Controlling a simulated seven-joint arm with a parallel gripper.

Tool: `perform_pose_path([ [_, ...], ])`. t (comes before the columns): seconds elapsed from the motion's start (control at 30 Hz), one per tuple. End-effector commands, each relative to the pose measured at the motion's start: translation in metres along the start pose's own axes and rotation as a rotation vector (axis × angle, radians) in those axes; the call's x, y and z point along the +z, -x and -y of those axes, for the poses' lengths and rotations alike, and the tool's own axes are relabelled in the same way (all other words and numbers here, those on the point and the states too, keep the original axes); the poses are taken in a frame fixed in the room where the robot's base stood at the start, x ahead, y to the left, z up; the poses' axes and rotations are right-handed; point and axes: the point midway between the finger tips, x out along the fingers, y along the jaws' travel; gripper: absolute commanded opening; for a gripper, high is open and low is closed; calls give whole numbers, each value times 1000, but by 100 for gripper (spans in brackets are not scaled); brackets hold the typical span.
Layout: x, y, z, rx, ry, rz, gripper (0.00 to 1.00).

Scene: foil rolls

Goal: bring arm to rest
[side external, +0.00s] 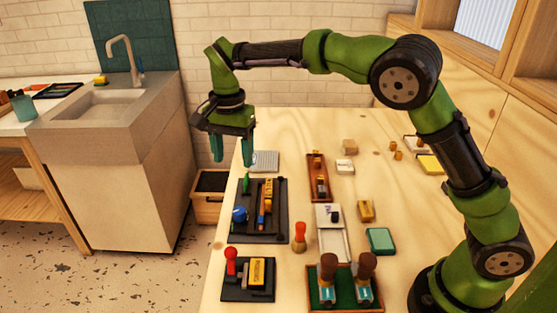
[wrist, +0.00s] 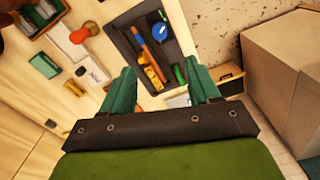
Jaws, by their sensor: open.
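My gripper (side external: 232,148) hangs at the end of my green arm, high over the far left edge of the wooden table (side external: 292,140). Its two teal fingers point down and stand apart with nothing between them. In the wrist view my gripper (wrist: 163,88) also shows open and empty, with its fingers either side of the dark tray's near end. The dark tray (side external: 279,222) lies on the table below and nearer the camera. It holds a blue round piece (side external: 239,215), a yellow piece (side external: 269,188) and a green piece (side external: 246,183).
A smaller dark tray (side external: 238,291) holds a red-knobbed piece. A green-lined tray (side external: 344,298) holds two brown-handled stamps. A red-topped wooden piece (side external: 299,237) stands between trays. A wooden bin (side external: 206,211) and a sink cabinet (side external: 110,180) stand left of the table. Air around my gripper is clear.

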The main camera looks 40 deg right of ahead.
Motion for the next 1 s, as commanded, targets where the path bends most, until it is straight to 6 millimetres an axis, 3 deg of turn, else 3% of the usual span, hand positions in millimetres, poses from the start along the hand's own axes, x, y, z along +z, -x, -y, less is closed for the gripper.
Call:
perform_pose_path([
  [0.17,0,12,0,0,0,0,61],
  [0.57,-2,13,1,-7,34,-7,61],
  [0.67,-3,-4,-2,-6,144,-12,61],
  [0.77,-4,-4,-19,-38,258,2,61],
  [1.0,-3,22,-89,-210,501,7,61],
])
